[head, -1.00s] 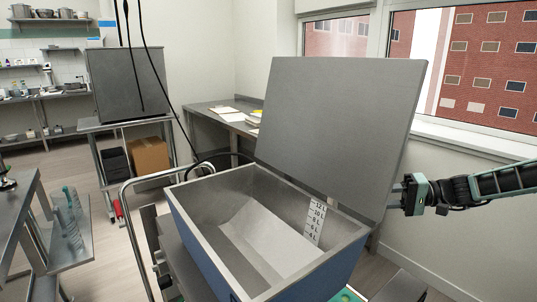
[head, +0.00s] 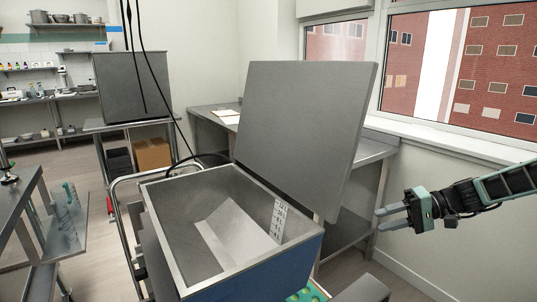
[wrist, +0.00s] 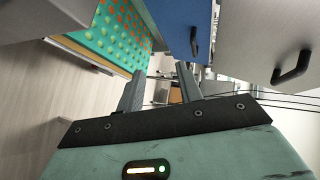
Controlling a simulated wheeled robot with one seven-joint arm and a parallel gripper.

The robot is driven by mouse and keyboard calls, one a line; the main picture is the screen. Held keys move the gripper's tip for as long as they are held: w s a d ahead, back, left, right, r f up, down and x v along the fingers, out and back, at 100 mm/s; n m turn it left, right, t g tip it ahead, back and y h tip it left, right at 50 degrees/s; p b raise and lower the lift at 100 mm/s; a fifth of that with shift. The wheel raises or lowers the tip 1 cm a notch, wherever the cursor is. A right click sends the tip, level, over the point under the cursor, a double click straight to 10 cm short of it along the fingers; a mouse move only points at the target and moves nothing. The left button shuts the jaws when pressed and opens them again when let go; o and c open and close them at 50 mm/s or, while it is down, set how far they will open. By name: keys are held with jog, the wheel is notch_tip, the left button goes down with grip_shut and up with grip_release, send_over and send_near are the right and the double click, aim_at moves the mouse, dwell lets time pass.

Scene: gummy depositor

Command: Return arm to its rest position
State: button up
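My gripper (head: 380,219) is open and empty at the right in the head view. Its two fingers point left and sit clear of the raised lid, with a gap of floor and wall showing between. In the wrist view my gripper (wrist: 160,85) also shows its fingers apart with nothing between them. The depositor's hopper (head: 250,276) has a blue outside and a bare metal inside with a volume scale (head: 279,218). Its grey lid (head: 305,130) stands open, tilted back. The lid's dark handle (wrist: 292,68) shows in the wrist view.
A green sheet with rows of coloured dots (wrist: 113,33) shows beside the hopper. A metal table (head: 376,150) stands behind the lid, under the window. A metal cart (head: 45,240) is at the left. The floor below my gripper looks clear.

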jog(key=s+f+h, duration=0.1)
jog(key=s+h, duration=0.1)
jog(key=s, duration=0.1)
jog(key=s+a+f+g+h, duration=0.1)
jog(key=s+h, duration=0.2)
jog(key=s, duration=0.1)
jog(key=s+a+f+g+h, duration=0.1)
jog(key=s+h, duration=0.1)
jog(key=s, duration=0.2)
jog(key=shift+a+f+n+h, duration=0.1)
jog(key=shift+a+n+h, duration=0.2)
jog(key=shift+h, duration=0.1)
jog(key=s+d+r+t+h, duration=0.35)
jog(key=s+r+h, duration=0.25)
jog(key=s, duration=0.5)
jog(key=s+a+r+n+g, duration=0.2)
jog(key=s+a+n, duration=0.5)
jog(key=s+a, duration=0.6)
jog(key=a+g, duration=0.1)
jog(key=a, duration=0.3)
jog(key=shift+s+y, duration=0.25)
jog(key=shift+y, duration=0.05)
